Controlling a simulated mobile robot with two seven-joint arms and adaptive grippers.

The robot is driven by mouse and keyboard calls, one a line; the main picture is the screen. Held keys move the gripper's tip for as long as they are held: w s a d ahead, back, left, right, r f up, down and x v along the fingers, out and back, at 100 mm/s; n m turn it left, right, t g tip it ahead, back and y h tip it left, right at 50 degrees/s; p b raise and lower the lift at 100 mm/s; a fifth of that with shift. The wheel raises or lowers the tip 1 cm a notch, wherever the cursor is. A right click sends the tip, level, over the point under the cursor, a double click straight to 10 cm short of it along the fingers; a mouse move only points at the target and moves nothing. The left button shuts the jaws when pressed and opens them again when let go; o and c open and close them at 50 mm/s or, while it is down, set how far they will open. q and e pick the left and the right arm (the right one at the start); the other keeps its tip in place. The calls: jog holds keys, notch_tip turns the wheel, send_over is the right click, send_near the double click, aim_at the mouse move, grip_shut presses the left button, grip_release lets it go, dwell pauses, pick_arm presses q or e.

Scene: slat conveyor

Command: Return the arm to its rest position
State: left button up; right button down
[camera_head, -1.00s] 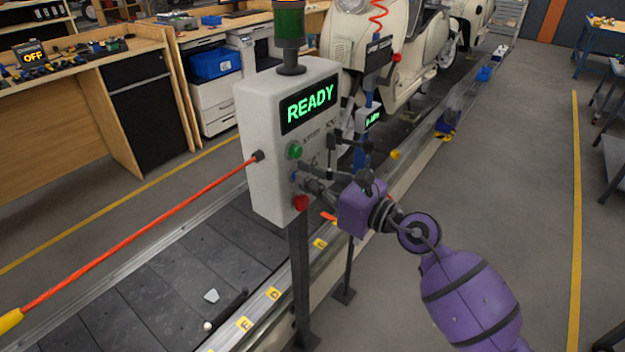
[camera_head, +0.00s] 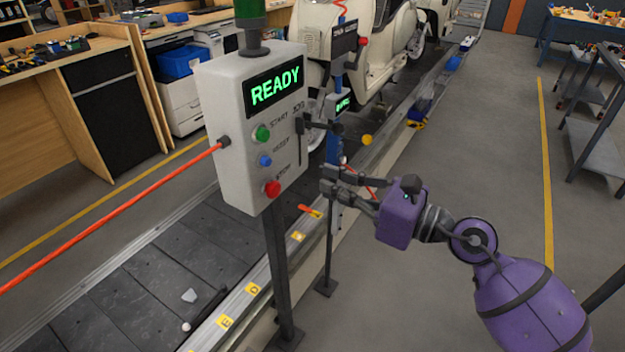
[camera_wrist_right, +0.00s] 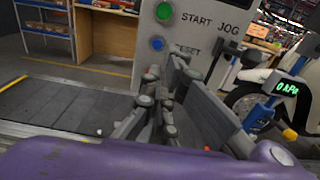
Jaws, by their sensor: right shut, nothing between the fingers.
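My right gripper (camera_head: 326,182) is at the end of the purple right arm, just right of the control box (camera_head: 232,150) and apart from it in the head view. Its fingers are shut with nothing between them. The box shows a lit READY display and a green start button (camera_head: 262,133), a blue reset button (camera_head: 265,160) and a red stop button (camera_head: 272,188). In the right wrist view the fingers (camera_wrist_right: 172,75) point toward the box, below the green button (camera_wrist_right: 164,11) and blue button (camera_wrist_right: 157,43). My left gripper is not in view.
The slat conveyor (camera_head: 150,285) runs beneath the box, with a small light piece (camera_head: 189,296) on it. A cream scooter (camera_head: 385,45) stands farther along the line. An orange cable (camera_head: 110,255) leaves the box at left. Grey floor (camera_head: 480,180) lies open on the right.

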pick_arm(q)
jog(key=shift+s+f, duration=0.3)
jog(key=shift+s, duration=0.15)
pick_arm(e)
jog(key=shift+s+d, duration=0.35)
jog(key=shift+d, duration=0.05)
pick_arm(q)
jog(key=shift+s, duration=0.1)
